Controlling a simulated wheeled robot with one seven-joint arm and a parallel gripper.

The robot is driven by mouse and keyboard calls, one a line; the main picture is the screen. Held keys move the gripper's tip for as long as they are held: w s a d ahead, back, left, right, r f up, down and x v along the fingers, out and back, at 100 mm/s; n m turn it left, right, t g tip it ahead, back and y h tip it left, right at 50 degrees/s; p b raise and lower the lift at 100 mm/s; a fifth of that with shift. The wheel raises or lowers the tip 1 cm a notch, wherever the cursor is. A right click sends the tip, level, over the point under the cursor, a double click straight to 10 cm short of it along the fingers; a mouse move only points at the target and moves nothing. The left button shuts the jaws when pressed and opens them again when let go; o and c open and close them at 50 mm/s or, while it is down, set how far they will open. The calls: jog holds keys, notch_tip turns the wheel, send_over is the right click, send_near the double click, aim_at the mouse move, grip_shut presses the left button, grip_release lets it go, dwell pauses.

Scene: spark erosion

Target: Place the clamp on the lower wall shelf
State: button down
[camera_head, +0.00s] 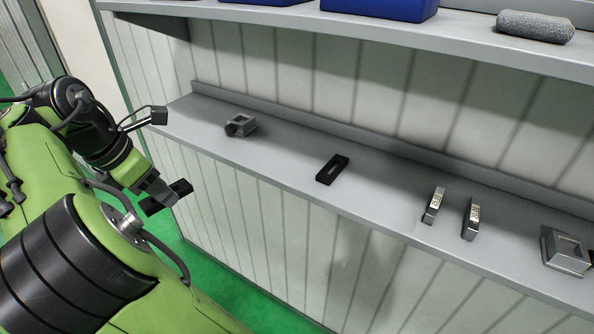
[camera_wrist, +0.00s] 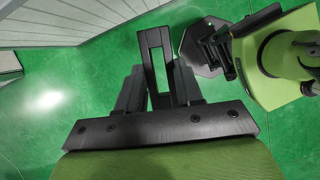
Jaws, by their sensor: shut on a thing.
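My gripper (camera_head: 163,196) is left of and in front of the lower wall shelf (camera_head: 282,165), beyond its left end in the head view. It is shut on a dark slotted clamp, a flat black frame (camera_wrist: 145,62) standing between the two fingers in the wrist view, where the gripper (camera_wrist: 160,80) also shows. In the head view only a small dark part of the held piece (camera_head: 181,187) shows at the jaws. A similar black slotted piece (camera_head: 333,168) lies on the lower shelf, apart from my gripper.
The lower shelf also bears a grey vise-like block (camera_head: 241,126), two small upright blocks (camera_head: 433,206) (camera_head: 471,219) and a grey metal block (camera_head: 566,252). Bare shelf lies between them. The upper shelf (camera_head: 480,55) overhangs with blue bins (camera_head: 380,8) and a grey roll (camera_head: 535,26).

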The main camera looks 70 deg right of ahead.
jog(key=s+d+r+n, duration=0.2)
jog(key=s+d+r, duration=0.15)
jog(key=s, duration=0.55)
jog(key=p, duration=0.2)
send_near(281, 161)
jog(key=shift+n+t, duration=0.3)
jog(key=shift+t, duration=0.1)
jog(key=x, duration=0.2)
jog(key=b+x, duration=0.1)
jog(key=x, duration=0.3)
jog(key=shift+s, duration=0.4)
jog(key=shift+d, duration=0.15)
jog(key=shift+f, duration=0.15)
jog(key=c, duration=0.7)
grip_release()
jog(key=shift+w+f, duration=0.1)
jog(key=shift+f, duration=0.05)
jog(key=shift+c, duration=0.2)
